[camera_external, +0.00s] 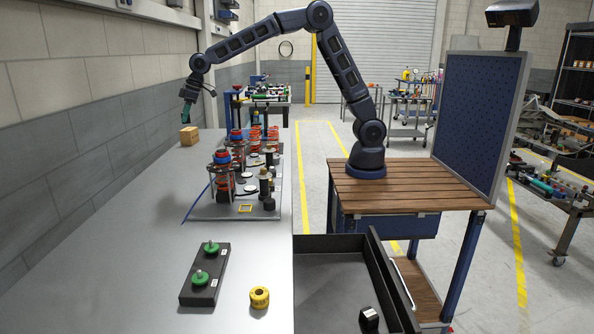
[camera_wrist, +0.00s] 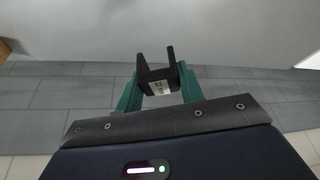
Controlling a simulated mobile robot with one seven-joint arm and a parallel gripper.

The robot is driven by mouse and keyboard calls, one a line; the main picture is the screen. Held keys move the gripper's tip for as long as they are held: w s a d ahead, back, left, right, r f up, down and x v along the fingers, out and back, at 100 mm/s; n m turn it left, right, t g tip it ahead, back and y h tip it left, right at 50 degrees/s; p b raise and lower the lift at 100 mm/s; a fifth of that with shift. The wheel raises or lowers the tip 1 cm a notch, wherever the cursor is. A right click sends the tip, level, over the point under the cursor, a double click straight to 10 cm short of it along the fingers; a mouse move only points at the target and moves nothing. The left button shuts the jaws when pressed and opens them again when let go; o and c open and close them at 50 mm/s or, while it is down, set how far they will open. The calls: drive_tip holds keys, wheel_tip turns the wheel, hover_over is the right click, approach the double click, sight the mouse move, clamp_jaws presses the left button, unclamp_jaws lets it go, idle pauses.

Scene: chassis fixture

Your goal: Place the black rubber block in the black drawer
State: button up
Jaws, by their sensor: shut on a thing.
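My gripper (camera_external: 187,108) is at the far left, above the far end of the grey bench. The black drawer (camera_external: 325,244) is open at the lower right, far from my gripper. A small black block with a pale face (camera_external: 369,320) lies inside it, near its front right. The drawer's near end is cut off.
A wooden block (camera_external: 189,135) sits on the bench below my gripper, near the wall. A plate fixture (camera_external: 215,209) with red and black stacks stands mid-bench. A dark box with green knobs (camera_external: 205,276) and a yellow ring (camera_external: 259,297) lie nearer. The bench's left front is clear.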

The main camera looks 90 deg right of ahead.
drive_tip(key=s+a+n+g+y, duration=0.1)
drive_tip(key=s+a+n, duration=0.2)
drive_tip(key=s+a, duration=0.45)
drive_tip(key=s+a+n+y, duration=0.1)
drive_tip(key=s+a+n, duration=0.25)
drive_tip(key=a, duration=0.75)
drive_tip(key=n+g, duration=0.7)
drive_tip(key=n, duration=0.9)
hover_over(357, 273)
drive_tip(key=shift+t, duration=0.3)
drive_tip(key=f, duration=2.5)
drive_tip(key=w+d+f, duration=0.1)
drive_tip(key=f, duration=1.2)
drive_tip(key=shift+f, duration=0.2)
drive_tip(key=shift+f, duration=0.1)
drive_tip(key=o, duration=1)
